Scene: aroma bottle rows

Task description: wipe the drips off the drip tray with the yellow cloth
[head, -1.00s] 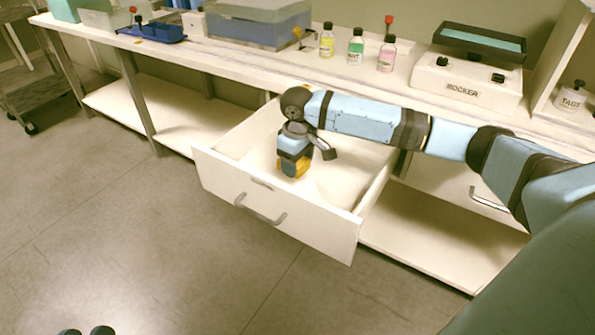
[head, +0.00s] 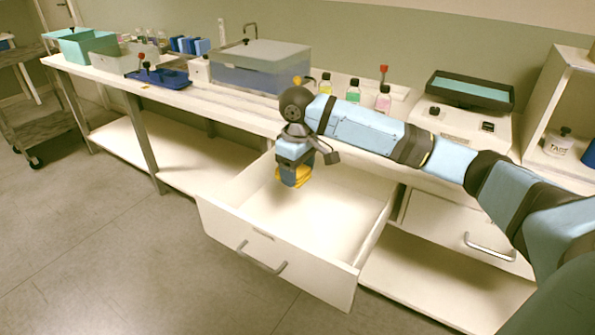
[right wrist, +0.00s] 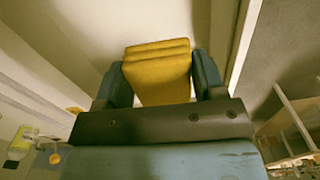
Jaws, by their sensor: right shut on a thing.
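My right gripper (head: 292,180) is shut on the folded yellow cloth (head: 300,178) and holds it over the open drawer. In the right wrist view the cloth (right wrist: 160,75) sits between the two fingers, folded in layers. A blue tray (head: 172,82) with small items on it stands on the bench at the left; I cannot tell whether it is the drip tray. No drips can be made out. My left gripper is not in view.
The open white drawer (head: 335,218) looks empty inside. Small bottles, one of them pink (head: 383,98), stand on the bench behind my right arm. A rocker (head: 460,118) stands to their right and a clear-lidded bath (head: 262,68) to their left.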

